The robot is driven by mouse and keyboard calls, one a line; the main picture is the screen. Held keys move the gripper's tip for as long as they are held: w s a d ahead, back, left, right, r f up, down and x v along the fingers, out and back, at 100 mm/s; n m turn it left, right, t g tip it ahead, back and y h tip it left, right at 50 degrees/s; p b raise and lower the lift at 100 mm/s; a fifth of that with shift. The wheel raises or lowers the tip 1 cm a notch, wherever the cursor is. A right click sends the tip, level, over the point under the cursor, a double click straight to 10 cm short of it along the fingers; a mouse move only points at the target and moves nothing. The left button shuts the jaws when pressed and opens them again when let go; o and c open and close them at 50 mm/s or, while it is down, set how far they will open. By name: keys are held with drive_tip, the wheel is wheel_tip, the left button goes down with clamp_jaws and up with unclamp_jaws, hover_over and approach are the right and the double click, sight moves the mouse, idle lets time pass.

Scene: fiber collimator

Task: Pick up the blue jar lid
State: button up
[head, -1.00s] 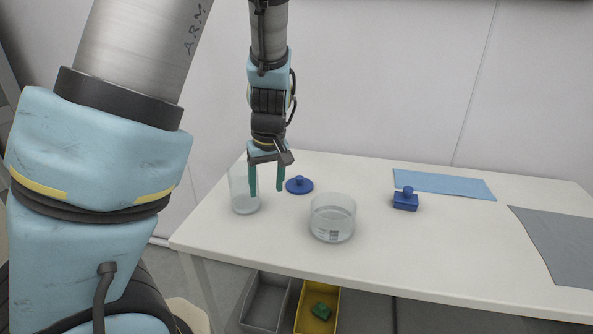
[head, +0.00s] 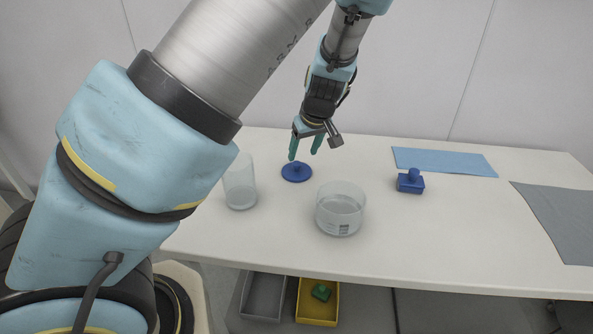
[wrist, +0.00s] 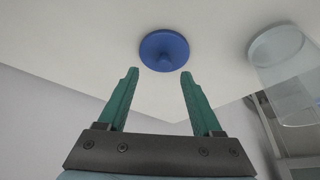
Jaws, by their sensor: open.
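The blue jar lid (head: 297,172) is a round disc with a small knob, lying on the white table behind the two glass jars. In the wrist view the lid (wrist: 164,50) is beyond my fingertips, between their lines and clear of both. My gripper (head: 305,152) is open and empty, just above and behind the lid in the head view. Its two green fingers (wrist: 158,72) are spread apart in the wrist view.
A tall glass jar (head: 240,188) stands left of the lid and a wide glass jar (head: 341,212) stands in front. A blue block with a knob (head: 410,183) is to the right. A blue mat (head: 445,161) and a grey mat (head: 560,220) lie further right.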

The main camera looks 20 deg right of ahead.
sight(297, 163)
drive_tip(key=shift+a+p+x, duration=0.2)
drive_tip(key=shift+p+x, duration=0.05)
drive_tip(key=shift+x, duration=1.05)
drive_tip(key=shift+a+p+x, duration=0.15)
drive_tip(key=shift+p+x, duration=0.1)
drive_tip(key=shift+x, duration=1.05)
drive_tip(key=shift+w, duration=0.1)
drive_tip(key=shift+c, duration=0.4)
clamp_jaws()
